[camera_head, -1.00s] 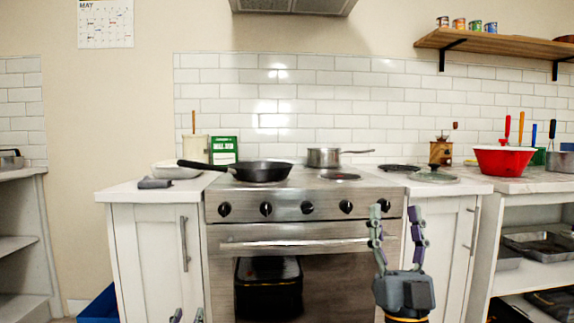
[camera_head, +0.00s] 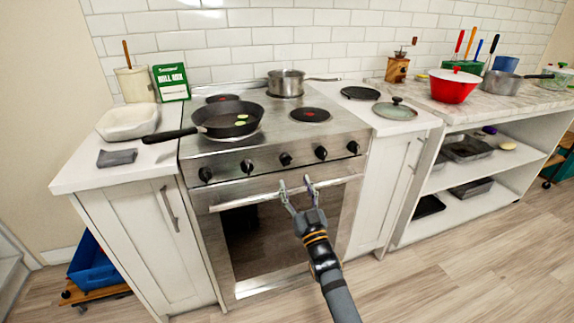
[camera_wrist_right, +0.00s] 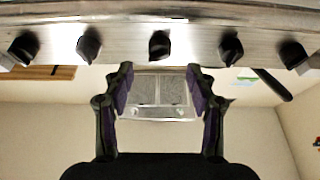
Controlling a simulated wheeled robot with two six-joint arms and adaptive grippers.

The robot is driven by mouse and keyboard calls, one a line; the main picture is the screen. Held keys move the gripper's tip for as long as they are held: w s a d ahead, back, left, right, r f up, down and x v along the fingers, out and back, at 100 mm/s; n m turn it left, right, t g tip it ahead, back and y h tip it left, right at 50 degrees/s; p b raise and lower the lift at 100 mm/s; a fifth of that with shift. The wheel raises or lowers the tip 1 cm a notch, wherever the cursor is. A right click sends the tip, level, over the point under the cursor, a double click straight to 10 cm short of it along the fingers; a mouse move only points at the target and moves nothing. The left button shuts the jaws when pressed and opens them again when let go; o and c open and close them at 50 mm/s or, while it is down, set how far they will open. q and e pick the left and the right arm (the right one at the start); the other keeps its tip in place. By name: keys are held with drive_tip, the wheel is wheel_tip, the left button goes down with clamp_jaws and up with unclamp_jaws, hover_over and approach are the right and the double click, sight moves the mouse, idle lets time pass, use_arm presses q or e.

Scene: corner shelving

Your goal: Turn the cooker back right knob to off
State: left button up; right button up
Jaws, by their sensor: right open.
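The steel cooker (camera_head: 270,140) has a row of several black knobs on its front panel (camera_head: 265,162). The rightmost knob is (camera_head: 353,147), beside another knob (camera_head: 321,153), with the middle knob (camera_head: 285,159) left of that. No labels are readable, so I cannot tell which is the back right knob. My right gripper (camera_head: 295,183) is open and empty before the oven handle, just below the middle knob. In the right wrist view, the gripper (camera_wrist_right: 160,72) straddles empty space below the middle knob (camera_wrist_right: 159,45), apart from it. My left gripper is out of view.
A saucepan (camera_head: 286,84) stands on the back right burner and a frying pan (camera_head: 228,120) on the front left, its handle over the left counter. The oven handle (camera_head: 285,191) juts out below the knobs. A red pot (camera_head: 453,88) stands on the right counter.

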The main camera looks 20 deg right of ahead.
sight(287, 163)
drive_tip(key=x, duration=0.7)
drive_tip(key=c, duration=1.1)
